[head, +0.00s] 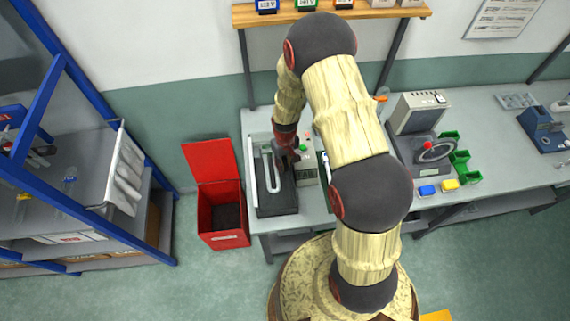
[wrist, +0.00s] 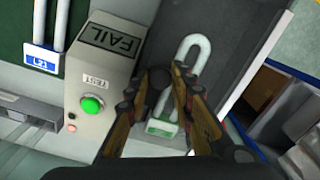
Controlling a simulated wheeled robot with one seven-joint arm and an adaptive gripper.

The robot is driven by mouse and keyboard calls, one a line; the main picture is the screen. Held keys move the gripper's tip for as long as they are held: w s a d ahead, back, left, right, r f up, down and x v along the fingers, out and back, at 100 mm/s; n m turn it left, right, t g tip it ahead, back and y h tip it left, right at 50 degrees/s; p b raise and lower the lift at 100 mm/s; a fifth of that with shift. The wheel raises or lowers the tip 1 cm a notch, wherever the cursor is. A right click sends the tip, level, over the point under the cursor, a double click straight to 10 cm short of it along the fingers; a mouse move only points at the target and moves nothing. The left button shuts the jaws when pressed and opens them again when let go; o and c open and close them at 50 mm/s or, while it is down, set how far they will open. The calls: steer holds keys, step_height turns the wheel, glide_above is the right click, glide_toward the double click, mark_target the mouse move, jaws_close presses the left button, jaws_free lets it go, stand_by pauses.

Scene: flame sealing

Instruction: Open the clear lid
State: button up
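A dark flat tray unit (head: 278,199) stands at the left end of the bench, with a pale U-shaped tube (head: 269,172) on it. In the wrist view the tube (wrist: 197,43) runs down to a green-labelled base (wrist: 161,128). I cannot make out the clear lid's outline or how it stands. My gripper (head: 288,153) is low over the right side of the tray unit. In the wrist view its fingertips (wrist: 168,76) are close together over the tube, with a dark piece between them. I cannot tell whether they hold it.
A grey control box (wrist: 104,57) reading FAIL, with a green button (wrist: 92,104), stands just beside the tray unit. A red open bin (head: 221,208) is on the floor left of the bench. A blue-framed shelf (head: 75,170) stands farther left. Small colored bins (head: 460,165) lie right.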

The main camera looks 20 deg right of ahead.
jaws_close()
steer(key=shift+a+r, duration=0.1)
steer(key=shift+r, duration=0.05)
stand_by(0.4)
